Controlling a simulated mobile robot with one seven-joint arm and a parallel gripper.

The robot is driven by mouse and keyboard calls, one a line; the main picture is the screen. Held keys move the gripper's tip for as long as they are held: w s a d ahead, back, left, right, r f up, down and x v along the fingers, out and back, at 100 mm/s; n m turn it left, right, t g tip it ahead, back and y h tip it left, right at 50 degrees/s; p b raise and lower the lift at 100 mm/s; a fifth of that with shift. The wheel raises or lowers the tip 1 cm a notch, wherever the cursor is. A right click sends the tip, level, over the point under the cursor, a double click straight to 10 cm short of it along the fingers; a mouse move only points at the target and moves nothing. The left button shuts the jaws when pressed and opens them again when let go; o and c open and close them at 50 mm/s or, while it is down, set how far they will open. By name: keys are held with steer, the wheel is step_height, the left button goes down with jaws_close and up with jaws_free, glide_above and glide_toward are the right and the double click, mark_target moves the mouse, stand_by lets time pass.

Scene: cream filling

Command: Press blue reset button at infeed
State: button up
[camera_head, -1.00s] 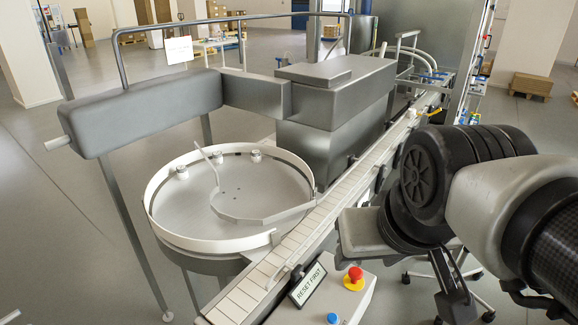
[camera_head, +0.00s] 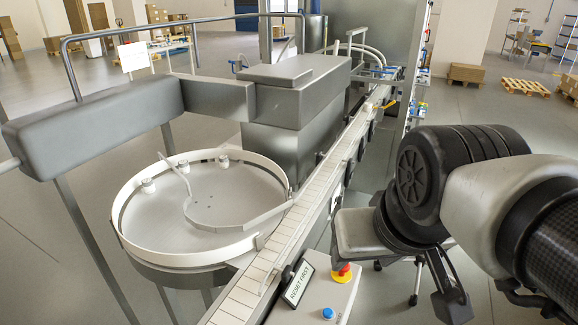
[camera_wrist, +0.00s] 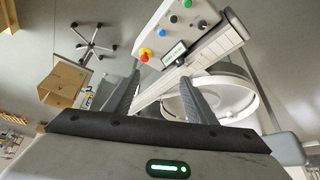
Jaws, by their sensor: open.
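The blue button (camera_head: 328,313) sits on the sloped grey control panel (camera_head: 318,300) at the bottom of the head view. It also shows in the wrist view (camera_wrist: 173,18), near the top. A red emergency stop (camera_head: 343,272) on a yellow base and a RESET FIRST sign (camera_head: 299,285) are beside it. My gripper (camera_wrist: 160,80) is open and empty in the wrist view, its two dark fingers spread apart. The panel appears beyond the fingertips, and nothing is seen touching the blue button. In the head view my arm is to the right of the panel.
A conveyor (camera_head: 320,195) runs beside the panel, with a round white-rimmed turntable (camera_head: 190,252) to its left. Grey machine housing (camera_head: 295,105) stands behind. A wheeled stool base (camera_wrist: 93,43) is on the floor near my arm. Open floor lies at the right.

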jaws_close()
stand_by(1.6)
